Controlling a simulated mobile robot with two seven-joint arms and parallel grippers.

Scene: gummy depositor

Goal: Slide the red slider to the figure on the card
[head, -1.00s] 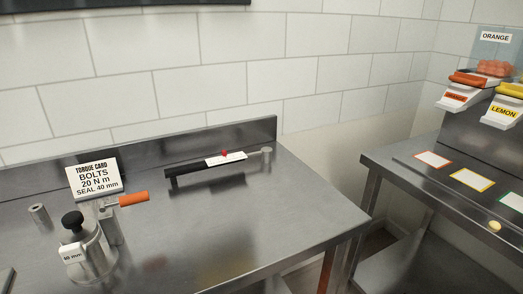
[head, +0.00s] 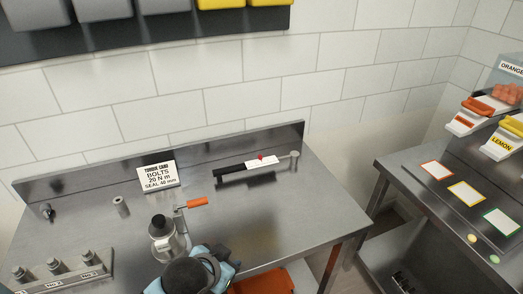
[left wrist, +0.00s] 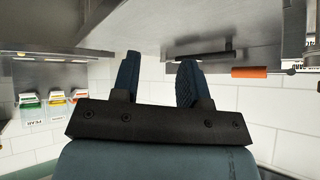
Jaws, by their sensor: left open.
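The torque wrench (head: 232,174) lies along the back of the steel table, its black handle to the left and its steel head to the right. A small red slider (head: 261,157) stands near the middle of its white scale (head: 268,163); the scale's marks are too small to read. The card (head: 158,174) reads "TORQUE CARD BOLTS 20 N m SEAL 40 mm". My left arm shows at the bottom of the head view, in front of the wrench. In the left wrist view my left gripper (left wrist: 158,65) is open and empty. My right gripper is out of view.
A steel pot with a black knob (head: 160,235), an orange-handled tool (head: 197,202) and a small metal cylinder (head: 121,206) stand left of the wrench. A numbered rack (head: 60,270) is at the front left. A second table (head: 410,175) stands right, past a gap. Table right of my arm is clear.

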